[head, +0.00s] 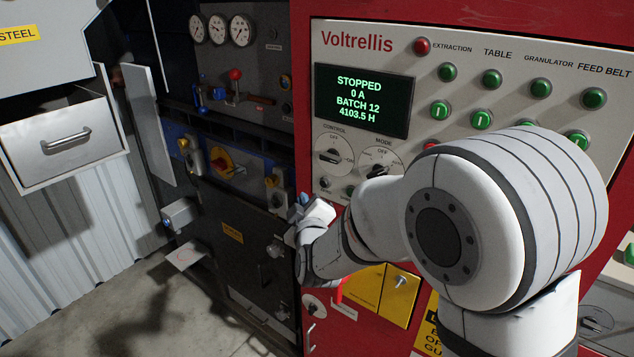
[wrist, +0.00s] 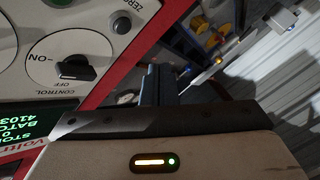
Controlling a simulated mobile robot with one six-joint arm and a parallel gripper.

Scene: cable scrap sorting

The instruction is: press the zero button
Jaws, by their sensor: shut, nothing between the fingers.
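The zero button (wrist: 121,25) is a small dark round button near the edge of the cream control panel, with ZERO lettered beside it in the wrist view. In the head view it is the small dark knob (head: 324,183) below and left of the control dial (head: 333,155). My gripper (head: 303,203) is in front of the panel's lower left edge, close to the button in the picture. In the wrist view my gripper (wrist: 163,84) has its dark fingers together and empty.
The display (head: 360,97) reads STOPPED, 0 A, BATCH 12, 4103.5 H. The mode dial (head: 381,160) and several green buttons (head: 440,110) share the panel. My arm covers the panel's lower right. A dark cabinet (head: 235,140) with gauges and handles stands to the left.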

